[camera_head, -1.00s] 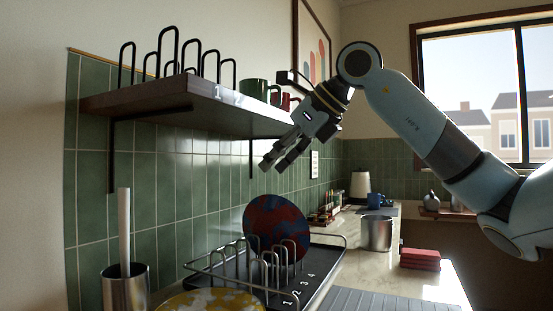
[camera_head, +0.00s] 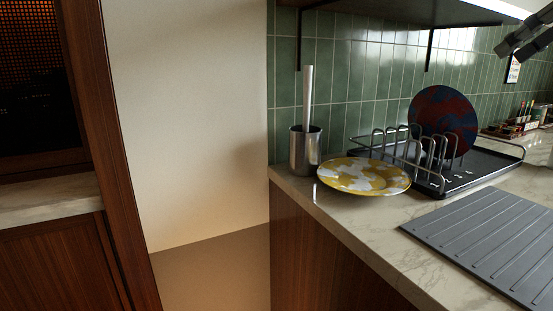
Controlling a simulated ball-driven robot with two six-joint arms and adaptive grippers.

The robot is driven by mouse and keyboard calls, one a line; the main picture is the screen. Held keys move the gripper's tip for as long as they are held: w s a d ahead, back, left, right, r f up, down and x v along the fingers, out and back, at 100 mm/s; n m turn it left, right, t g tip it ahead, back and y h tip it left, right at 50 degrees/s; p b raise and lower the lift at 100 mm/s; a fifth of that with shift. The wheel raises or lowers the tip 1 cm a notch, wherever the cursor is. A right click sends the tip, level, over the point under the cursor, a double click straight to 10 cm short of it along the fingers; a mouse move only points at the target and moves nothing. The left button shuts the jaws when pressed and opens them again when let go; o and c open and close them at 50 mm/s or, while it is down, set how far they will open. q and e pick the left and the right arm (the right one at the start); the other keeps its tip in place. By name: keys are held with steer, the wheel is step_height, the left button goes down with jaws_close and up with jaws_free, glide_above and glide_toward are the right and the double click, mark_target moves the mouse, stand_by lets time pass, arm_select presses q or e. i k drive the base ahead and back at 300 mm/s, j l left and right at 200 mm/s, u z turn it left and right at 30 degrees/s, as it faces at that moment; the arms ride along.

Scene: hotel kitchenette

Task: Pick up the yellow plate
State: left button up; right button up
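The yellow plate (camera_head: 364,176), patterned in yellow and white, lies near the left end of the marble counter, its near edge close to the counter's front edge. It sits between a metal canister and a dish rack. My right gripper (camera_head: 522,44) shows only in part at the top right edge, well above the counter and far to the right of the plate. Its dark fingers look spread apart with nothing between them. My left gripper is out of the picture.
The dish rack (camera_head: 472,184) holds a dark red and blue plate (camera_head: 443,118) upright. The metal canister (camera_head: 305,150) has a tall handle standing in it. A grey ridged mat (camera_head: 490,240) covers the counter at right. A shelf (camera_head: 420,10) overhangs the counter.

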mark_target(357, 175)
steer(key=k+l, duration=0.2)
steer(key=k, duration=0.35)
steer(key=k+l, duration=0.25)
steer(key=k, duration=0.25)
